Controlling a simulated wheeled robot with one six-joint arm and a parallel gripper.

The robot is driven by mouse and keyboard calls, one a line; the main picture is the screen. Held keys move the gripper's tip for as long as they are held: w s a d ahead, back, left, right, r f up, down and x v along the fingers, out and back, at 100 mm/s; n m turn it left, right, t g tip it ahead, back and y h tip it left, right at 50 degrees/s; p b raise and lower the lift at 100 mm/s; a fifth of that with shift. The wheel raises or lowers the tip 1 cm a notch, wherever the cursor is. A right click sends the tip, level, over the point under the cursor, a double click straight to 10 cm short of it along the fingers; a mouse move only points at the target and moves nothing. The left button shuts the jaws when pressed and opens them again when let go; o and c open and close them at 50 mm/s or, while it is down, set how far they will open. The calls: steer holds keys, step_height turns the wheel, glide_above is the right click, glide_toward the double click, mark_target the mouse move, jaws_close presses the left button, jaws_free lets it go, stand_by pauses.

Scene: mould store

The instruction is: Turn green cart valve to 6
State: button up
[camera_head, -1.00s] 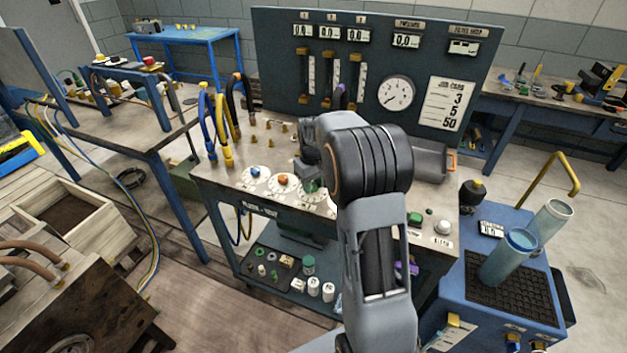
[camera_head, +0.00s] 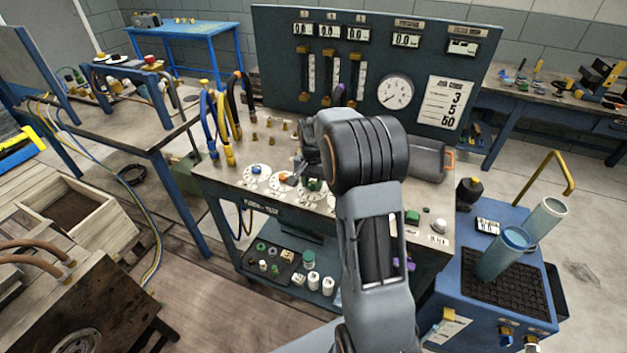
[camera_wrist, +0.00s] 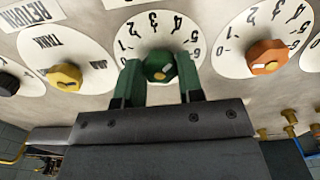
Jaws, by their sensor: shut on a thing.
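The green valve knob (camera_wrist: 160,67) sits on a round white dial (camera_wrist: 145,28) numbered from 0 to 6. In the wrist view the two green fingers of my gripper (camera_wrist: 162,82) stand on either side of the knob, shut on it. A pale mark shows on the knob, but I cannot tell which number it points to. In the head view the green knob (camera_head: 314,185) is partly hidden below my gripper, whose fingertips are hard to make out there.
An orange knob (camera_wrist: 267,57) is right of the green one and a yellow knob (camera_wrist: 65,77) is left, each on its own dial. The bench's upright panel (camera_head: 430,75) stands behind. A blue cart (camera_head: 475,310) with tubes stands at the right.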

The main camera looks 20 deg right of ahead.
mark_target(313, 183)
steer(key=m, duration=0.4)
steer(key=shift+r+m+p, duration=0.1)
steer(key=shift+m+p, duration=0.2)
steer(key=m, duration=0.4)
steer(key=shift+m, duration=0.3)
steer(key=o, duration=0.9)
step_height(313, 183, up, 14)
steer(key=shift+f+p, duration=0.15)
steer(key=shift+p, duration=0.35)
stand_by(0.4)
